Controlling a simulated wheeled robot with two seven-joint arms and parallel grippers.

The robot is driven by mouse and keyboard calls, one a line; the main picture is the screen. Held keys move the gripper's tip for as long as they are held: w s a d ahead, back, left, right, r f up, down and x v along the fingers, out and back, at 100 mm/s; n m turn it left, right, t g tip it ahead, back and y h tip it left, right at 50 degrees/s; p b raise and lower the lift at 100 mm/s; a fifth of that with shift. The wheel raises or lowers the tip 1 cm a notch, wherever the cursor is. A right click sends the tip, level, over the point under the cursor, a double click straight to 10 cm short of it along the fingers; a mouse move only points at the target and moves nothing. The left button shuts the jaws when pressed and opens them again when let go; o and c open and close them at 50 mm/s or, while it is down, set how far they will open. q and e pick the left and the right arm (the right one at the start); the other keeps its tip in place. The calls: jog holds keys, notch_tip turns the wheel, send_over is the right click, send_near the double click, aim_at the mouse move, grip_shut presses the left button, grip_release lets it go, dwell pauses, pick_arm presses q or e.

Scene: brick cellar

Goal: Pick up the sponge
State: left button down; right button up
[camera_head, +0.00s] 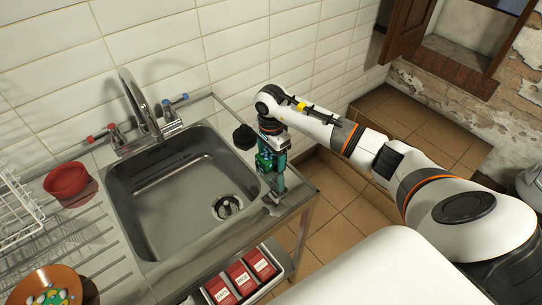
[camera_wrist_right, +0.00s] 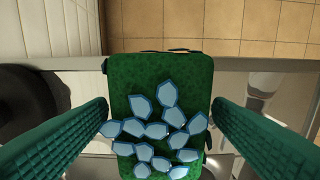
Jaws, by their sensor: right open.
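The sponge (camera_wrist_right: 160,95) is green with pale blue patches and lies on the metal counter near its edge, as the right wrist view shows. My right gripper (camera_wrist_right: 160,128) is open, with one green finger on each side of the sponge and small gaps showing between. In the head view my right gripper (camera_head: 276,188) points down at the right end of the sink counter. I cannot make out the sponge clearly there, as the gripper covers that spot. My left gripper is not in view.
The steel sink basin (camera_head: 180,190) and the tap (camera_head: 138,103) are left of my right gripper. A black round object (camera_head: 244,137) stands close behind it. A red bowl (camera_head: 66,181), dish rack (camera_head: 14,215) and orange dish (camera_head: 42,289) are farther left. Red boxes (camera_head: 241,277) sit below the front edge.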

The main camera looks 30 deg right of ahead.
aim_at(271, 153)
jog(key=shift+c, duration=0.4)
jog(key=c, duration=1)
notch_tip(271, 153, up, 9)
jog(key=shift+r+b, duration=0.1)
jog(key=shift+b, duration=1.1)
jog(key=shift+c, duration=0.2)
jog(key=shift+r, duration=0.5)
